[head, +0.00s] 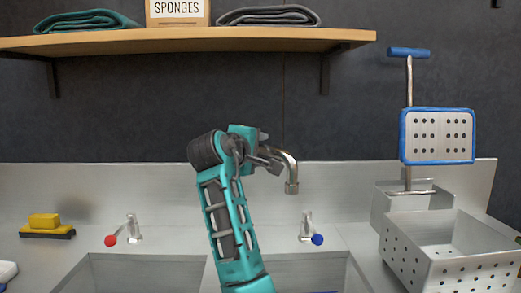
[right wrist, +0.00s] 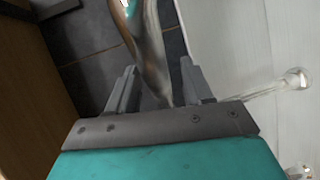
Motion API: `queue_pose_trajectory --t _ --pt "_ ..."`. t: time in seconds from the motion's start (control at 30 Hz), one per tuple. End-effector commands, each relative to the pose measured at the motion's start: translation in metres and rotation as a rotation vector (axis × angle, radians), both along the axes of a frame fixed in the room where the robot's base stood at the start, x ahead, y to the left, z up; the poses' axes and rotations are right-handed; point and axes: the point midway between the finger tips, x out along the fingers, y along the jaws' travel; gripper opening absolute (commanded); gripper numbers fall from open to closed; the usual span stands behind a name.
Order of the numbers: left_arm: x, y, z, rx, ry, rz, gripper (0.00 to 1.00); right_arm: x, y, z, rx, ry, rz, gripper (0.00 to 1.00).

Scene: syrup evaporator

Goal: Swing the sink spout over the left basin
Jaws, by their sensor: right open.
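The metal sink spout (head: 291,172) curves to the right and down in the head view, its outlet above the right basin (head: 300,262). The left basin (head: 130,262) has no spout over it. My right gripper (head: 268,158) is at the spout's upper part, and my wrist hides the spout's base. In the right wrist view the spout (right wrist: 150,50) passes between the two fingers of the open gripper (right wrist: 158,80). I cannot tell whether either finger touches it. My left gripper is not in view.
A red-knobbed tap (head: 112,239) and a blue-knobbed tap (head: 316,239) stand behind the basins. A perforated metal basket (head: 450,265) and a blue-rimmed perforated panel (head: 437,136) are at right. A yellow sponge (head: 44,220) lies at left. A wooden shelf (head: 190,40) hangs above.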

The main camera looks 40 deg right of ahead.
Motion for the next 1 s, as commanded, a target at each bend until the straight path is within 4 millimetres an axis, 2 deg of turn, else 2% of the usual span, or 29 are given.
queue_pose_trajectory --t 0.2,0.5,1.0 --pt "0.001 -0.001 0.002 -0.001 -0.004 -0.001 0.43 0.007 -0.016 -0.003 0.000 0.000 0.000 0.51" --pt "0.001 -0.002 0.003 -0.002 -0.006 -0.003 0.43 0.008 -0.017 -0.003 0.000 -0.001 0.000 0.50" --pt "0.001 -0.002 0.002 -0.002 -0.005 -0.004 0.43 0.008 -0.016 -0.003 0.000 0.000 0.000 0.02"
